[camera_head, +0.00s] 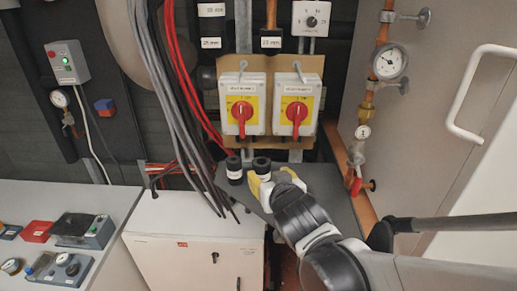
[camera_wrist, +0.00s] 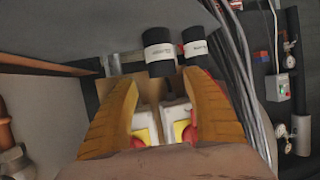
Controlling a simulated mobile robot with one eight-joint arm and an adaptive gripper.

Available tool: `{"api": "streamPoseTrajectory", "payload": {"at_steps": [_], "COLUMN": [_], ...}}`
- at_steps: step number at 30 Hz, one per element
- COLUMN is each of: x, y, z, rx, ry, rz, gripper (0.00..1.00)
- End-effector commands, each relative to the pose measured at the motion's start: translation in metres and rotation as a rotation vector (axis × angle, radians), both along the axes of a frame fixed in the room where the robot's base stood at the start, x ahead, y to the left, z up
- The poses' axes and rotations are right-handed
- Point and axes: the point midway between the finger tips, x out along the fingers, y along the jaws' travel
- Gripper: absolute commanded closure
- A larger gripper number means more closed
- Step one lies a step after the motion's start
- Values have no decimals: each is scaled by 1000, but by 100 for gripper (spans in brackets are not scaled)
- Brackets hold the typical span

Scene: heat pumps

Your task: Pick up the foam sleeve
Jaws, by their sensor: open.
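Two short black cylinders with white label bands stand side by side on a dark grey surface; either could be the foam sleeve, and the labels are too small to read. In the head view, one cylinder (camera_head: 234,170) is at left and the other (camera_head: 262,166) at right. My gripper (camera_head: 267,184) is at the right one, its yellow fingers partly hidden by my wrist. In the wrist view, the nearer cylinder (camera_wrist: 159,52) lies just beyond the gap between the open fingers (camera_wrist: 163,80), and the other (camera_wrist: 196,46) is beyond the right fingertip. Contact cannot be told.
Two switch boxes with red knobs (camera_head: 241,111) (camera_head: 296,113) are mounted behind the cylinders. Grey and red cables (camera_head: 172,90) hang close at left. Pipes with gauges (camera_head: 390,62) stand at right. A white cabinet (camera_head: 195,255) is in front at left.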

Motion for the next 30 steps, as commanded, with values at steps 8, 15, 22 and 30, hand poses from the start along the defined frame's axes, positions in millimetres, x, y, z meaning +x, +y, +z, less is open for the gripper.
{"api": "streamPoseTrajectory", "payload": {"at_steps": [8, 15, 22, 30], "x": [36, 57, 83, 84], "y": [6, 13, 19, 19], "z": [-16, -29, -40, -40], "rx": [0, -1, 0, -1], "ry": [1, 1, 1, 1], "rz": [-2, -1, -2, -1], "gripper": [42, 42, 42, 47]}}
